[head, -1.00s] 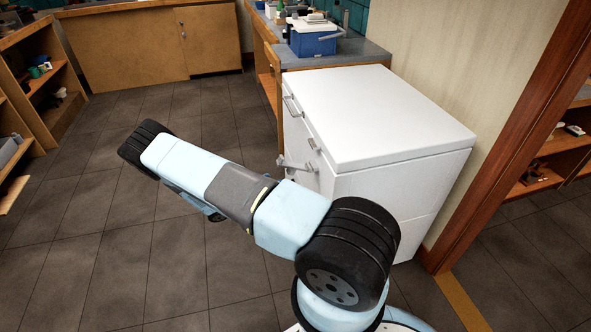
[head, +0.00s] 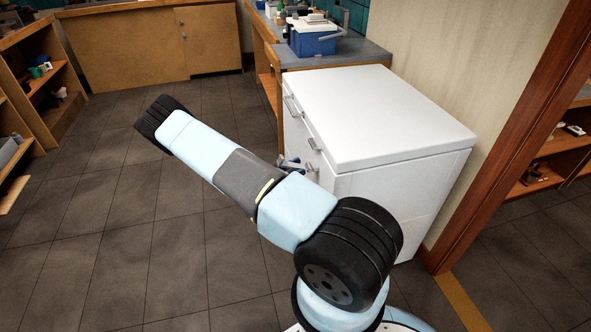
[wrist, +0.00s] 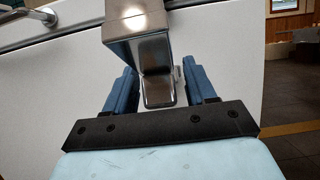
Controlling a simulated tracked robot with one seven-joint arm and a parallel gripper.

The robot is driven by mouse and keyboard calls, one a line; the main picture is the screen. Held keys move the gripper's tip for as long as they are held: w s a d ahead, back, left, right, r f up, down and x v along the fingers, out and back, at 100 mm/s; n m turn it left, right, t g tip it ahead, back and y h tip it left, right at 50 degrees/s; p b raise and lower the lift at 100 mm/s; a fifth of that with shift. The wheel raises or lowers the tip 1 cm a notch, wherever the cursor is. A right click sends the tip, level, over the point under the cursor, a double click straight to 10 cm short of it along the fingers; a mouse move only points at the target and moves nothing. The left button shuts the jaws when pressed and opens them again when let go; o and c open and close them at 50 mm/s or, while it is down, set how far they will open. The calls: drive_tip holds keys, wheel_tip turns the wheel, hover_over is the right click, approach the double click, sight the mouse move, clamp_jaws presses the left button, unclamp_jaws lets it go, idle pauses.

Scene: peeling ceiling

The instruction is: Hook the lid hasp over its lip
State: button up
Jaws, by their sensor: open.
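A white chest (head: 375,115) with a flat lid stands against the wall, and its lid looks down. In the wrist view a shiny metal hasp (wrist: 137,22) hangs in front of the white chest face (wrist: 60,85). Its narrow lower end (wrist: 159,92) reaches down between my two blue fingers. My gripper (wrist: 160,68) is open, with one finger on each side of the hasp and a gap visible at the sides. I cannot tell whether the hasp is over its lip. In the head view my arm hides most of the gripper and the hasp.
A metal handle (wrist: 38,15) sits on the chest at the wrist view's upper left. A counter (head: 352,55) with a blue box (head: 313,40) stands behind the chest. A wooden door frame (head: 510,140) is at right. The tiled floor (head: 110,250) at left is clear.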

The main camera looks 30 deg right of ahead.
drive_tip(key=shift+c, duration=0.3)
clamp_jaws()
idle(0.4)
